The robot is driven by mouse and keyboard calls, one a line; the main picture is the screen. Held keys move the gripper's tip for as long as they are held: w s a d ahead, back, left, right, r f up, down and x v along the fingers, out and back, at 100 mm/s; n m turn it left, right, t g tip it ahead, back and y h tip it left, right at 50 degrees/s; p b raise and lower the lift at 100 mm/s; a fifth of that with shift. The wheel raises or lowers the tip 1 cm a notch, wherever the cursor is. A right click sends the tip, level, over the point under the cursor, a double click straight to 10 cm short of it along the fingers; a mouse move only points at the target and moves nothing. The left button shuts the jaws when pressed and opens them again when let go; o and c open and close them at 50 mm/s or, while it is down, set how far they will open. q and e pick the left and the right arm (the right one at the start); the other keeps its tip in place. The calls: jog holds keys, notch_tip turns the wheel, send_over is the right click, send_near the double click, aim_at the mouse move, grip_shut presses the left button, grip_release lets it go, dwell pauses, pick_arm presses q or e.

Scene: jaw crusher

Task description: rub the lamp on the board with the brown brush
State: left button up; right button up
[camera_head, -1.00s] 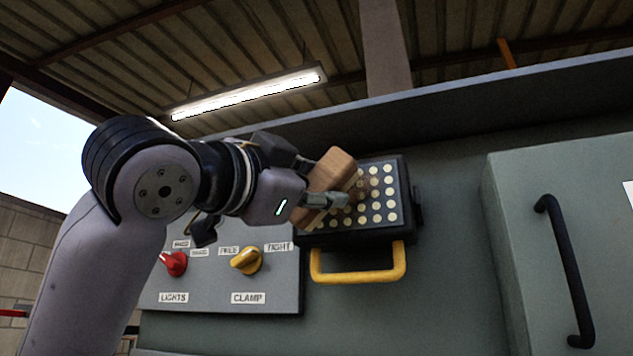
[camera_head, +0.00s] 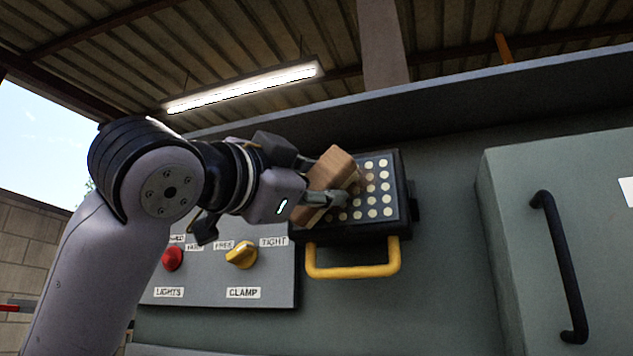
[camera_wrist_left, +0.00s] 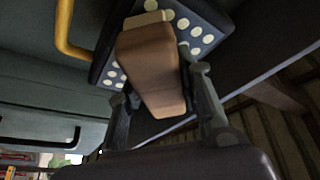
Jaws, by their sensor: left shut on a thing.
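The lamp (camera_head: 375,200) is a dark box with rows of pale round dots and a yellow handle (camera_head: 352,271) below it. It is mounted beside the grey switch board (camera_head: 200,290). My left gripper (camera_head: 318,180) is shut on the brown brush (camera_head: 328,172), a wooden block, and holds it tilted in front of the lamp's left part. In the left wrist view the brush (camera_wrist_left: 152,68) sits between the fingers, its pale end over the lamp's dotted face (camera_wrist_left: 208,38). I cannot tell whether it touches the face. My right gripper is out of view.
The board carries a red lights knob (camera_head: 173,258) and a yellow clamp knob (camera_head: 241,255), just below my left gripper. A grey cabinet door with a black handle (camera_head: 560,265) stands to the right. A ledge (camera_head: 450,95) runs above the lamp.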

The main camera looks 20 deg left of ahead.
pick_arm(q)
jog(key=shift+w, duration=0.6)
jog(key=shift+d, duration=0.1)
